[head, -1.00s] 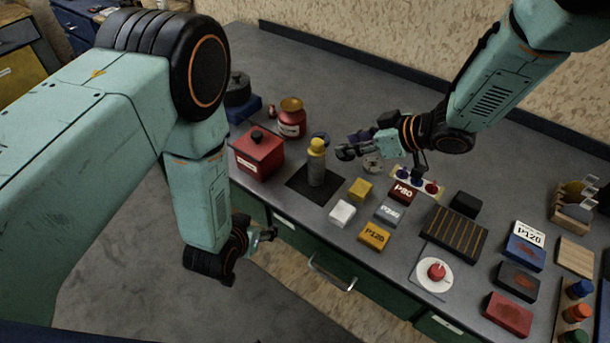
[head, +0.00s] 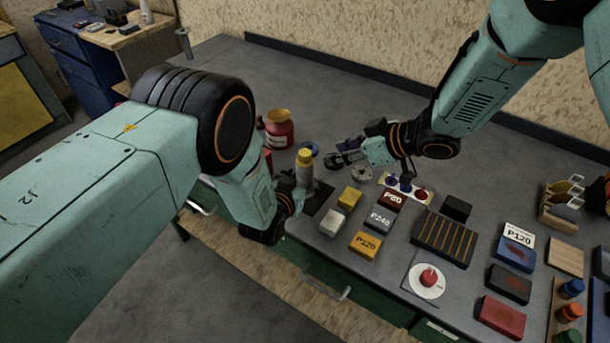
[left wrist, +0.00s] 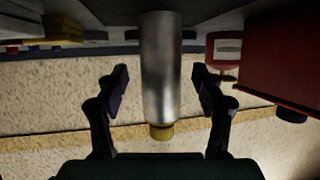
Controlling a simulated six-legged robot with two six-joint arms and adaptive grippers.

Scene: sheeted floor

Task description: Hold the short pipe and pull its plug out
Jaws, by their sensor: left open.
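The short pipe (head: 305,174) is a grey metal cylinder standing upright on a dark mat, with a yellow plug (head: 305,156) in its top end. In the left wrist view the pipe (left wrist: 161,65) appears upside down, with the yellow plug (left wrist: 160,132) at the bottom. My left gripper (head: 291,184) is beside the pipe in the head view. In the left wrist view its open fingers (left wrist: 160,88) stand on both sides of the pipe, with gaps visible. My right gripper (head: 340,160) is over the bench right of the pipe; its jaw opening is unclear.
A red canister (head: 279,130) stands behind the pipe. A red box (left wrist: 285,55) shows close at the right in the left wrist view. Several blocks, including a yellow one (head: 350,196) and a white one (head: 332,222), lie right of the pipe. The back of the bench is clear.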

